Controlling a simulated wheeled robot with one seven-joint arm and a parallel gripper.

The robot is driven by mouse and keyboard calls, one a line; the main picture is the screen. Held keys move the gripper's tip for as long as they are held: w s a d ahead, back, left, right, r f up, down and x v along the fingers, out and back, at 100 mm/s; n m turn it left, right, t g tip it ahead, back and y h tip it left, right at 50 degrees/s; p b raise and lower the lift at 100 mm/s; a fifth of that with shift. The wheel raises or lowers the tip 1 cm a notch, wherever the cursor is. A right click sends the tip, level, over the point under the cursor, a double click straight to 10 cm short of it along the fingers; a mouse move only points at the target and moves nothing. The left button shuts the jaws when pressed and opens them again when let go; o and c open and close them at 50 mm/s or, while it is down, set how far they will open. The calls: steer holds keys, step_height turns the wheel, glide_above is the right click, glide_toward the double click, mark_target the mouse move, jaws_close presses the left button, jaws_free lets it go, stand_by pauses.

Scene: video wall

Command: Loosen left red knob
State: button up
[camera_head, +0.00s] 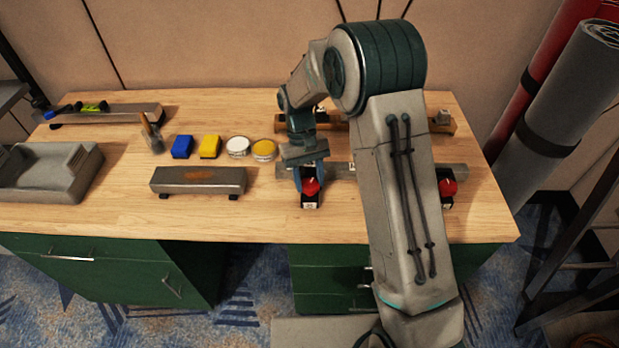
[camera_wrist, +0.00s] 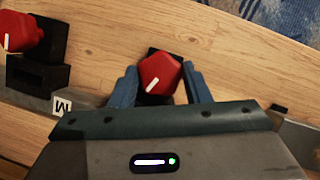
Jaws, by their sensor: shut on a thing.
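The left red knob (camera_head: 310,187) sits on a black mount at the front of a grey rail on the workbench. In the wrist view the same knob (camera_wrist: 160,73) shows a white pointer line slanting to the lower left. My gripper (camera_head: 311,176) reaches down over it, with one blue finger on each side, shut on the knob. The wrist view shows the fingers of my gripper (camera_wrist: 160,84) along the knob's left and right sides. The right red knob (camera_head: 447,187) stands farther right, beyond my forearm, and also shows in the wrist view (camera_wrist: 22,33).
A grey bar (camera_head: 198,181) lies left of the knob. Behind it are a blue block (camera_head: 182,147), a yellow block (camera_head: 210,147) and two round tins. A grey tray (camera_head: 48,172) is at the far left. My forearm hides part of the rail. The bench front is clear.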

steer(key=shift+a+n+t+h, duration=0.1)
steer(key=shift+n+t+h, duration=0.25)
steer(key=shift+n, duration=0.8)
steer(key=shift+a+n+t+h, duration=0.1)
steer(key=shift+n+t+h, duration=0.2)
steer(key=shift+n, duration=0.85)
steer(key=o, duration=0.7)
steer(key=shift+r, duration=0.1)
steer(key=b+v, duration=0.1)
steer(key=v, duration=1.2)
steer(key=shift+a+r, duration=0.2)
steer(key=shift+r, duration=0.05)
steer(key=shift+w, duration=0.15)
